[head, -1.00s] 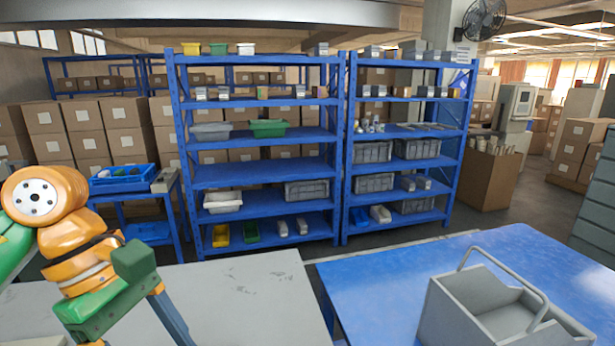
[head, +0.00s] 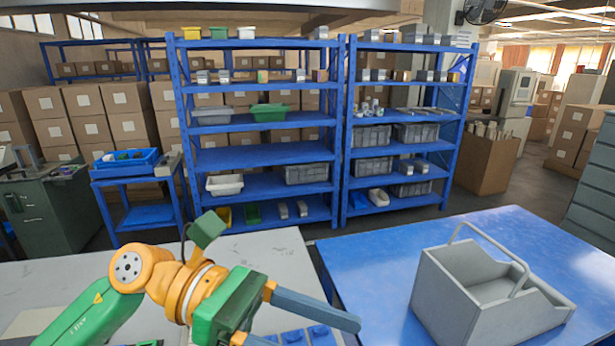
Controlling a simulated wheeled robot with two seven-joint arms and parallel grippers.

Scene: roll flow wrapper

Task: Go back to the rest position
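My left gripper (head: 305,322) is over the pale table (head: 60,265) at the bottom centre of the head view, with its arm coming in from the lower left. Its two blue-grey fingers point right and stand apart, with nothing seen held between them. The lower finger is mostly cut off by the bottom edge. My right gripper is not in view.
A grey carrier with a handle (head: 450,298) stands on the blue table (head: 370,255) at the right. Blue parts (head: 292,337) lie by my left fingers. A blue shelf rack (head: 260,158) with bins stands behind. A blue tray (head: 127,160) sits on a side stand.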

